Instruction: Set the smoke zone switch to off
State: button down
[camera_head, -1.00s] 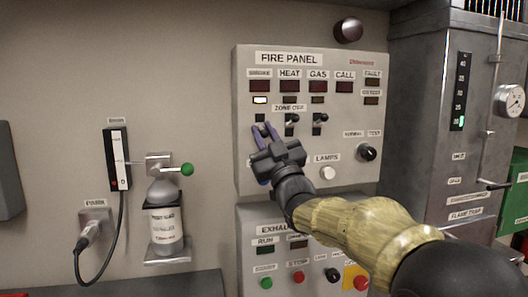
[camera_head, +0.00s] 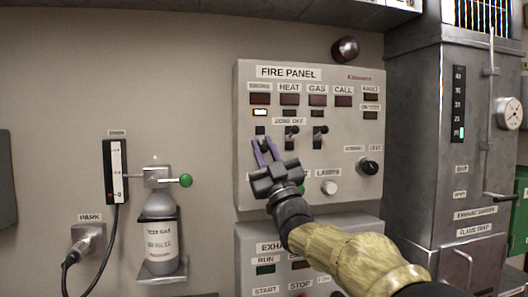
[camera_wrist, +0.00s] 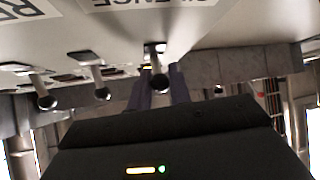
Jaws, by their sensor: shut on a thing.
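The smoke zone switch is in the leftmost place of the ZONE OFF row on the fire panel (camera_head: 345,205). Its dark slot (camera_head: 260,130) shows just above my fingertips. My gripper (camera_head: 265,147) has its purple fingers at this switch, one on each side of its lever. In the wrist view the dark-tipped smoke lever (camera_wrist: 159,84) stands between my two fingers, which are shut on it. The fingers hide part of the lever in the head view, so its exact setting is hard to tell. The smoke lamp (camera_head: 260,113) above is lit.
The heat switch (camera_head: 291,134) and gas switch (camera_head: 319,134) sit close to the right. Below are a pale LAMPS button (camera_head: 329,188) and a black knob (camera_head: 368,166). The exhaust panel (camera_head: 340,232) is under my arm. A test gas bottle (camera_head: 160,225) hangs at the left.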

jog(key=shift+f, duration=0.15)
jog(key=c, duration=1.3)
grip_release()
jog(key=shift+c, duration=0.2)
jog(key=b+v, duration=0.3)
jog(key=v, duration=1.4)
jog(key=shift+d+f, duration=0.1)
jog(key=shift+f, duration=0.05)
